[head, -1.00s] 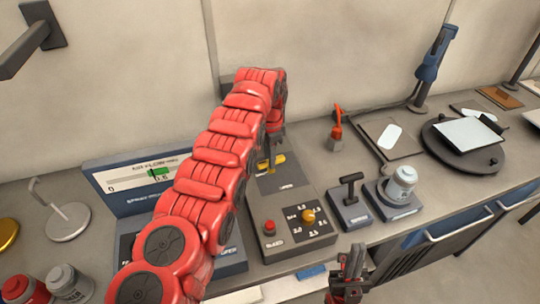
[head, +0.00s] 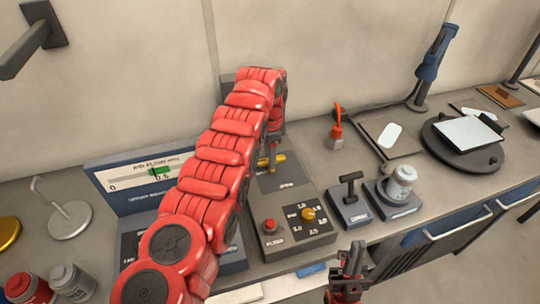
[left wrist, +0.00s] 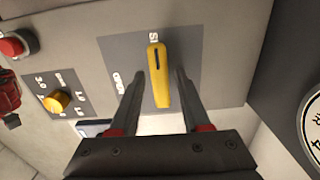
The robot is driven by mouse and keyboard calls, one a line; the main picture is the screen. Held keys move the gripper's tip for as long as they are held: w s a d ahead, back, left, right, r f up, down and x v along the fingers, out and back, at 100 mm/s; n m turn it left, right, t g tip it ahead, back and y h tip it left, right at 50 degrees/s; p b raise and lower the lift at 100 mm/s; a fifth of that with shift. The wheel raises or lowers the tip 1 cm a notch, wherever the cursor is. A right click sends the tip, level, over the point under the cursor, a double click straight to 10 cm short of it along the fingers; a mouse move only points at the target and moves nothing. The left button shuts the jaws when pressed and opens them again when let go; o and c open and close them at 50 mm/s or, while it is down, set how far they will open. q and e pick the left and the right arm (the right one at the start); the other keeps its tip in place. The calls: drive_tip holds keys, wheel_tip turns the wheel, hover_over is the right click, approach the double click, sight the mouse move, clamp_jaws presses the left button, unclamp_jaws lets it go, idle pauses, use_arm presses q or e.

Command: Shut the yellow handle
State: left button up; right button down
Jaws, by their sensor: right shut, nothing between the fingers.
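The yellow handle (head: 278,160) sits on the dark plate of a grey control box, and my left arm partly covers it in the head view. In the left wrist view the yellow handle (left wrist: 159,72) lies between the fingers of my left gripper (left wrist: 158,82), with a visible gap on each side. My left gripper (head: 266,166) is open at the handle; I cannot tell whether either finger touches it. My right gripper (head: 351,262) is shut and empty, low in front of the bench edge.
The box also carries a red button (head: 270,225) and an orange knob (head: 308,214). A gauge panel (head: 135,185) stands left, partly behind my arm.

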use_arm(q)
drive_tip(key=shift+o, duration=0.4)
drive_tip(key=shift+r, duration=0.1)
drive_tip(key=shift+r+p, duration=0.3)
drive_tip(key=shift+r, duration=0.4)
wheel_tip(320, 180, up, 16)
drive_tip(key=p, duration=1.5)
drive_tip(key=shift+f, duration=0.15)
